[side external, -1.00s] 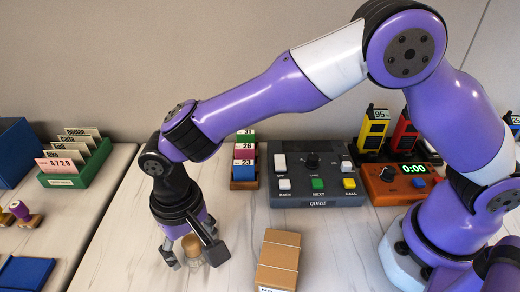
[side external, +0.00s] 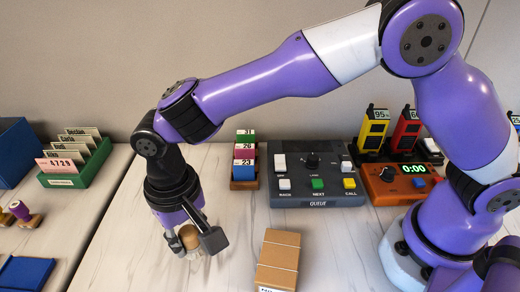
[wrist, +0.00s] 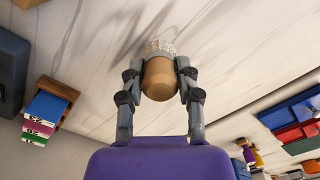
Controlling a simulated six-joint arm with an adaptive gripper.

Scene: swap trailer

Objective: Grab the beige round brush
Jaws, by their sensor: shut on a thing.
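The round brush has a tan wooden knob (side external: 189,237) on top and pale bristles below; in the wrist view its knob (wrist: 159,78) sits between the fingers, with the bristles (wrist: 160,47) beyond it. My gripper (side external: 194,243) is shut on the brush from both sides, at the left part of the marble table (side external: 130,255). My gripper (wrist: 159,82) also shows in the wrist view, with a finger on each side of the knob. The brush looks upright. I cannot tell for sure whether its bristles touch the table.
A brown box (side external: 279,262) lies right of my gripper. A grey button panel (side external: 313,180), a stack of numbered blocks (side external: 245,163) and an orange timer (side external: 400,182) stand behind. A side table at left holds a green card tray (side external: 78,175) and stamps (side external: 23,214).

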